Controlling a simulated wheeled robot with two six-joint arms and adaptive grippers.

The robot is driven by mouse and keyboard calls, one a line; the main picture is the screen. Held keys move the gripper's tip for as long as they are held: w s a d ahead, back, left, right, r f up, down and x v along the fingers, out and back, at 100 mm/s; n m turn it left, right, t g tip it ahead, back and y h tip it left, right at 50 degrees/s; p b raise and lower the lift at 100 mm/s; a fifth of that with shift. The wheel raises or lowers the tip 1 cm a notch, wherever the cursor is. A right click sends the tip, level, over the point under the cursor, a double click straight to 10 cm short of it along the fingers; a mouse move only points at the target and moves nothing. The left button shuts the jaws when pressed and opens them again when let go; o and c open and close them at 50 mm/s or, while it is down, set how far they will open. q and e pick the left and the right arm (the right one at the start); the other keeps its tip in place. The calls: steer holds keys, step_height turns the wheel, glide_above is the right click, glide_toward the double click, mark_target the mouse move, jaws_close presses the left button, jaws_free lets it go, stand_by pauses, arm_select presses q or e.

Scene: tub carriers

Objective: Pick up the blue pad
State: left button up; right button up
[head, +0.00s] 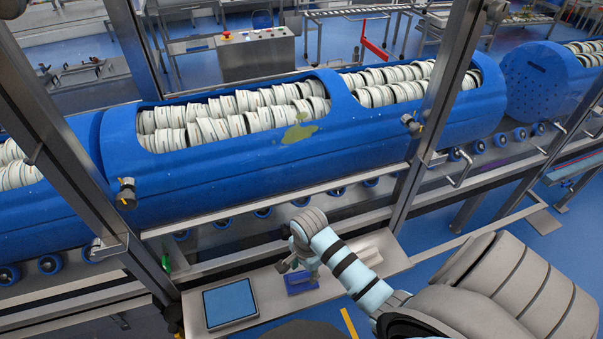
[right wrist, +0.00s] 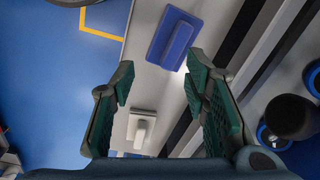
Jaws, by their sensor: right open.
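A white pad with a grip (right wrist: 142,127) shows between the fingers, lower down on the shelf. My left gripper is not in view.
A flat blue-faced panel (head: 229,303) lies on the shelf left of the pad. Steel posts (head: 437,110) rise on both sides. Large blue tubs (head: 230,170) filled with pale rings stand behind on blue rollers. A dark cylinder (right wrist: 291,116) shows at right in the wrist view.

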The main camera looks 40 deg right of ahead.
mark_target(301, 276)
step_height(301, 276, up, 4)
steer(key=w+m, duration=0.3)
steer(key=m, duration=0.1)
steer(key=shift+m+g, duration=0.3)
steer(key=f+b, duration=0.1)
steer(key=f, duration=0.4)
steer(key=f+b, duration=0.2)
steer(key=f, duration=0.2)
steer(key=f+b, duration=0.1)
steer(key=f, duration=0.4)
steer(key=shift+d+f+b, duration=0.3)
steer(key=shift+d+b, duration=0.05)
steer(key=shift+d, duration=0.05)
steer(key=shift+s+r, duration=0.1)
steer(key=shift+c, duration=0.8)
jaws_close()
